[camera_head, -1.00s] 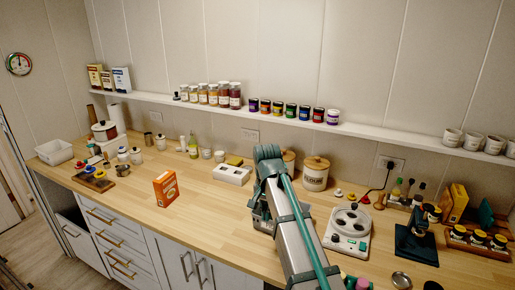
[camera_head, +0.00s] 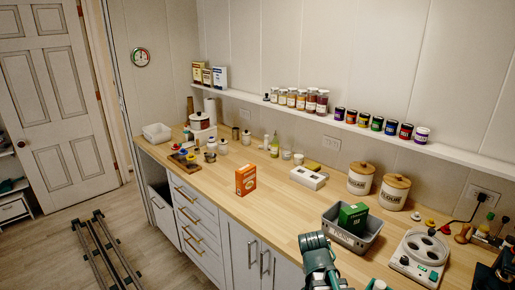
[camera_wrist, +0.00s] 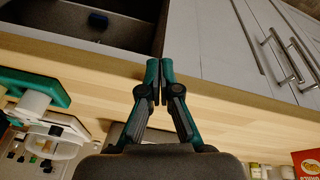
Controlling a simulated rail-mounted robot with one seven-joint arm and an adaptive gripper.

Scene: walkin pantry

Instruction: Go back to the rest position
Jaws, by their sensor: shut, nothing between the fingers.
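My gripper (camera_wrist: 160,82) shows in the wrist view with its two teal and black fingers together and nothing between them. It is in front of the wooden counter edge, near the white cabinet doors (camera_wrist: 242,45). In the head view only part of my arm shows at the bottom, right of centre, in front of a grey bin (camera_head: 347,236). The fingers cannot be made out there. A green box (camera_head: 353,216) stands in the bin.
An open dark drawer or compartment (camera_wrist: 60,18) with a blue item shows in the wrist view. On the counter (camera_head: 285,207) stand an orange box (camera_head: 246,179), two lidded canisters (camera_head: 394,192) and a white round-topped appliance (camera_head: 418,257).

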